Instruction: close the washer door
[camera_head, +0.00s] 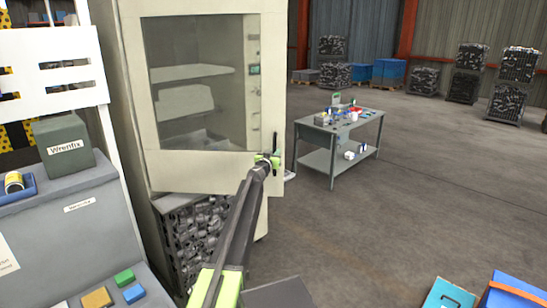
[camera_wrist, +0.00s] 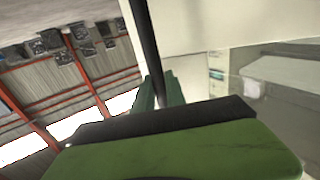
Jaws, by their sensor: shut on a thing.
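The washer door (camera_head: 167,184) is a cream panel with a large glass window, in the middle left of the head view. It stands in front of the cabinet, and I cannot tell how far it is open. A dark upright handle (camera_head: 275,143) is at its right edge. My gripper (camera_head: 272,158) is at that handle, shut on its lower part. In the wrist view the dark handle bar (camera_wrist: 148,45) runs down between the green fingers of my gripper (camera_wrist: 160,92), with the pale door panel to its right.
A grey workbench (camera_head: 338,122) with small items stands right of the door. A crate of metal parts (camera_head: 195,235) is below the door. A grey counter with a Wrenfix box (camera_head: 62,146) is at left. Blue bins (camera_head: 516,291) are at the lower right.

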